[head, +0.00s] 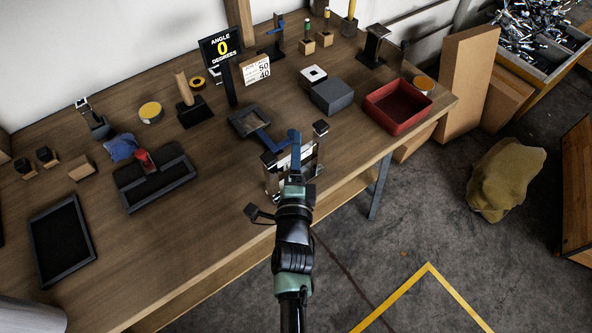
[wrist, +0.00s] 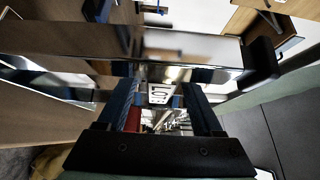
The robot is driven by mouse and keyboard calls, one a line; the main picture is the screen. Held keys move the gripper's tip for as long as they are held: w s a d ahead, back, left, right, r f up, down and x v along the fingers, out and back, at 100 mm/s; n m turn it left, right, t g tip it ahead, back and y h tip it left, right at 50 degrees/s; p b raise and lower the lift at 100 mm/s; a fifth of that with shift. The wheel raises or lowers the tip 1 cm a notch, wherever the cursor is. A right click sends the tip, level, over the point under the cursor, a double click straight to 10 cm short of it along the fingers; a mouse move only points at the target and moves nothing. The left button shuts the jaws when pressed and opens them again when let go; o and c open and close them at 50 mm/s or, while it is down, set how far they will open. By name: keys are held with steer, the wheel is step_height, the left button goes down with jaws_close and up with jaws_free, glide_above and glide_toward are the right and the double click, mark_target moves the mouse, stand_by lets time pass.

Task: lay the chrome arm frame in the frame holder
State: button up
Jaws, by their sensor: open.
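The chrome arm frame (head: 271,179) stands near the front edge of the workbench in the head view, with shiny bars around my gripper's fingers. Two black trays, one divided (head: 178,182) and one flat (head: 62,243), lie at left; which is the frame holder is unclear.
A red open box (head: 398,106), a grey block (head: 332,96) and a dark square piece with a blue handle (head: 249,122) stand beyond my gripper. A sign post (head: 229,85) rises at the back. Bare wood (head: 215,215) lies left of my arm.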

steer(key=shift+w, duration=1.05)
jaws_close()
stand_by(0.5)
